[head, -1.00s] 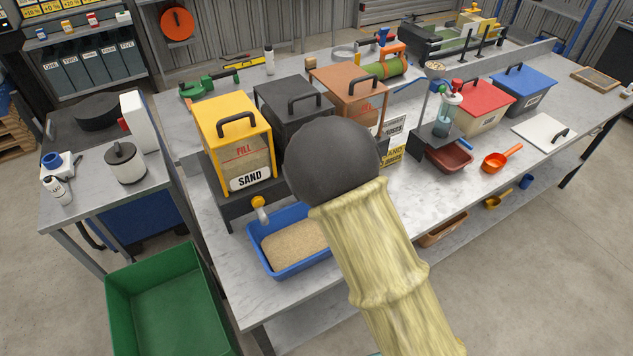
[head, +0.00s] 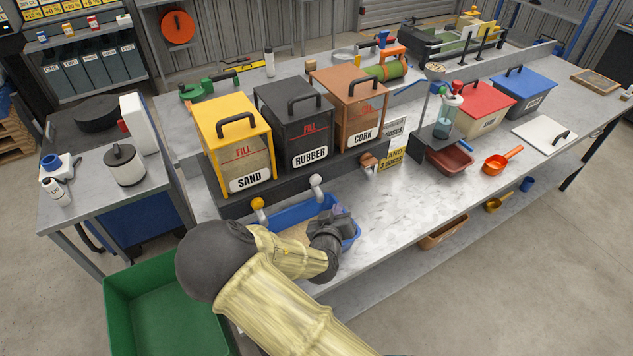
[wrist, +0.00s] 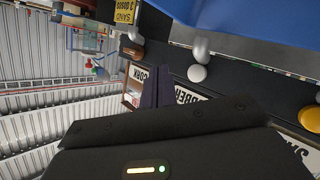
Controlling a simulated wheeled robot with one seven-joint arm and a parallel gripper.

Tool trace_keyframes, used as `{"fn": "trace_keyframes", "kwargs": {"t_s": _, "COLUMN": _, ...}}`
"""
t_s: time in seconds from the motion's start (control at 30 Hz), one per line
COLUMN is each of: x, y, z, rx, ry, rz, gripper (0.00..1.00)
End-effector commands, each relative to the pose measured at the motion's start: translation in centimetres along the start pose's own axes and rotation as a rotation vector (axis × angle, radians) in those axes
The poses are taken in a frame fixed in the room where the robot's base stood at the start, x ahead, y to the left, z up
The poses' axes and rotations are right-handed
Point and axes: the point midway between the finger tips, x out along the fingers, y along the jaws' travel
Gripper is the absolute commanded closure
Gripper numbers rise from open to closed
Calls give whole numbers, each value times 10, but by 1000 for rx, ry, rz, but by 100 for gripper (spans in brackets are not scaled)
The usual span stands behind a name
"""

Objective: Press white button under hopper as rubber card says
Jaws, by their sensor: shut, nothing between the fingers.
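The black hopper labelled RUBBER (head: 290,110) stands between the yellow SAND and brown CORK hoppers. A white button on a knob-like spout (head: 316,182) sits under it; the white button also shows in the wrist view (wrist: 197,73), near the RUBBER label. My gripper (head: 332,228) is shut and empty over the blue tray, just in front of and below the white spout, not visibly touching it. Its dark fingers (wrist: 158,75) show in the wrist view. A grey-white card (head: 397,128) reads DOSES; its other words are unclear. A yellow SAND card (head: 392,158) is below it.
The blue tray (head: 280,218) holds tan grains and is partly hidden by my arm. The yellow knob (head: 257,203) and brown knob (head: 368,160) flank the white one. A green bin (head: 140,310) stands at front left.

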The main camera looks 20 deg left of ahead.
Motion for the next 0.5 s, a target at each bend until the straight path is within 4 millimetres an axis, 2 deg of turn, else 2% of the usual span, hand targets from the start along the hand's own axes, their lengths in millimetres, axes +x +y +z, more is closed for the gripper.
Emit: {"fn": "trace_keyframes", "kwargs": {"t_s": 0.5, "x": 42, "y": -32, "z": -30, "rx": 2, "ry": 3, "rz": -1, "gripper": 100}}
